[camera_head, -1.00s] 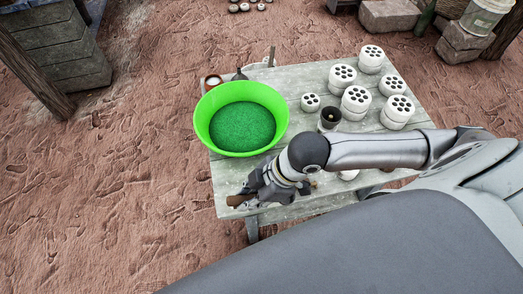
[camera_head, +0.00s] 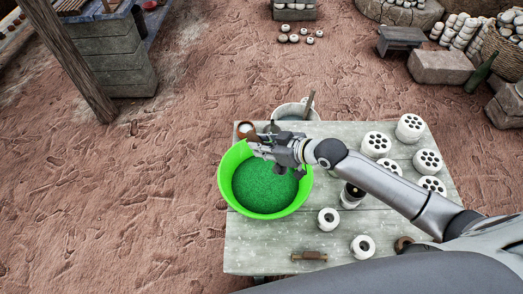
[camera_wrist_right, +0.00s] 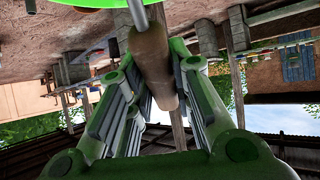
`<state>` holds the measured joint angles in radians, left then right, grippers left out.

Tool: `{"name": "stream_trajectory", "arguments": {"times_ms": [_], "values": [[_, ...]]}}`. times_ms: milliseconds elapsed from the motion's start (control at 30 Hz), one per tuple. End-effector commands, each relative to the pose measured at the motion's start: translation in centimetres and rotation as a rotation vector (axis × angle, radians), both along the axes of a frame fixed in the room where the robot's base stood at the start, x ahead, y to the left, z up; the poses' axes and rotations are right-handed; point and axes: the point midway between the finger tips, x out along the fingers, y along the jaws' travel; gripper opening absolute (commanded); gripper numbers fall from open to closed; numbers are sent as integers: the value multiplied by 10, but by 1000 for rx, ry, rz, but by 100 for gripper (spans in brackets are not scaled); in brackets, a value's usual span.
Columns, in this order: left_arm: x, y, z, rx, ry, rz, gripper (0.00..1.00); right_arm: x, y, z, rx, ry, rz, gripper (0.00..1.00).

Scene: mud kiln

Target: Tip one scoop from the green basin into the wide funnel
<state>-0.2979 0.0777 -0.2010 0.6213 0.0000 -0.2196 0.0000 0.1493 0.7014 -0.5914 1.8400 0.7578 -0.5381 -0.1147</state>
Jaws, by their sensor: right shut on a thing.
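The green basin (camera_head: 224,182) stands on the left part of the table and is filled with green grains. My right gripper (camera_head: 262,148) is over its far rim. It is shut on a brown wooden handle (camera_wrist_right: 153,58), with a metal shaft running from it toward the green rim at the top of the right wrist view. The scoop's bowl cannot be made out. Right of the basin, a dark-topped round piece (camera_head: 352,196) stands among white pieces. I cannot tell which thing is the wide funnel. My left gripper is not in view.
A brown cup (camera_head: 246,131) stands behind the basin on the table (camera_head: 275,236). White pieces with one hole (camera_head: 328,222) or several holes (camera_head: 410,128) stand to the right. A wooden rod (camera_head: 309,256) lies near the front edge. A bucket (camera_head: 290,112) stands behind the table.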

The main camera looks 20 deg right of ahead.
Motion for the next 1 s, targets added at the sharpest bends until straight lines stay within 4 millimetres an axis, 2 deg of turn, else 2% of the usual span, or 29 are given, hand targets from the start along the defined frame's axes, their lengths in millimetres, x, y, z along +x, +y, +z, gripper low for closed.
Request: {"name": "stream_trajectory", "arguments": {"times_ms": [267, 533, 1000], "values": [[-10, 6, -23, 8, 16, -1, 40, 0, 0, -23, 0, 1, 1, 2], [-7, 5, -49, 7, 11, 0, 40, 0, 0, -50, -1, 0, 1, 2], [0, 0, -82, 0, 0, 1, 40, 0, 0, -96, -1, 1, 1, 2]]}}
